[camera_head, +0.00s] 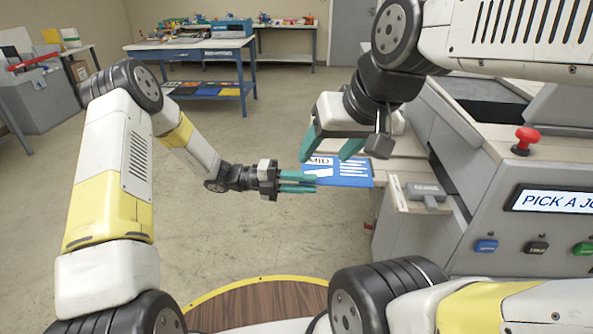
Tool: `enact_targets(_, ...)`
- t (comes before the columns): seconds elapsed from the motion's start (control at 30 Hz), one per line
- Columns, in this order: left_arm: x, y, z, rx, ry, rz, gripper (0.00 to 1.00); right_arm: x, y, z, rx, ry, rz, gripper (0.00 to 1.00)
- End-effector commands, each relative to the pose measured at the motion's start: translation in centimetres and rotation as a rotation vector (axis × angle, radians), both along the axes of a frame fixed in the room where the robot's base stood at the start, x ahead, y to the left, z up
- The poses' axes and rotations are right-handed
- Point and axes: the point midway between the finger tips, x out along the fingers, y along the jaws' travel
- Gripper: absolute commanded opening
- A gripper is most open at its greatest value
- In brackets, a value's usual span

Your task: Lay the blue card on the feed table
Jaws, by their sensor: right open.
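The blue card (350,181), with white print and "MID" on it, shows at the near left end of the beige feed table (407,147). My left gripper (313,182) comes in from the left, its teal fingers close together at the card's left edge, and appears shut on it. My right gripper (330,152) is open, its fingers pointing down above the card and hiding part of its far side. I cannot tell whether the card touches the table or hangs above it.
The laminator body (480,215) stands at the right, with a red stop button (527,140), a display and coloured buttons. A grey handle (425,193) sits on a guide close to the card's right. A blue workbench (190,45) stands far back. The floor at left is clear.

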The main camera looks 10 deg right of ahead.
Motion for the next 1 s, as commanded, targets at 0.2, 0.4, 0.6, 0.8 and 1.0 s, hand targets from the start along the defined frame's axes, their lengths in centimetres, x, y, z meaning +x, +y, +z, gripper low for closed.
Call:
enact_targets(0.2, 0.4, 1.1, 0.3, 0.001, 0.000, 0.003, 0.25, 0.0, 0.0, 0.0, 0.000, 0.000, 0.000, 0.60)
enact_targets(0.4, 1.7, 5.1, 0.2, 0.001, -0.001, 0.005, 0.25, 0.0, 0.0, 0.0, 0.000, 0.000, 0.000, 0.60)
enact_targets(0.6, 2.9, 8.9, 0.3, 0.001, -0.001, 0.003, 0.25, 0.0, 0.0, 0.0, 0.000, 0.000, 0.000, 0.60)
enact_targets(0.8, 3.5, 11.1, 0.3, 0.000, 0.000, 0.001, 0.25, 0.0, 0.0, 0.0, 0.000, 0.000, 0.000, 0.60)
enact_targets(1.0, 3.4, 11.5, 0.7, 0.008, -0.029, -0.008, 0.25, 0.0, 0.0, 0.0, 0.000, 0.000, 0.000, 0.60)
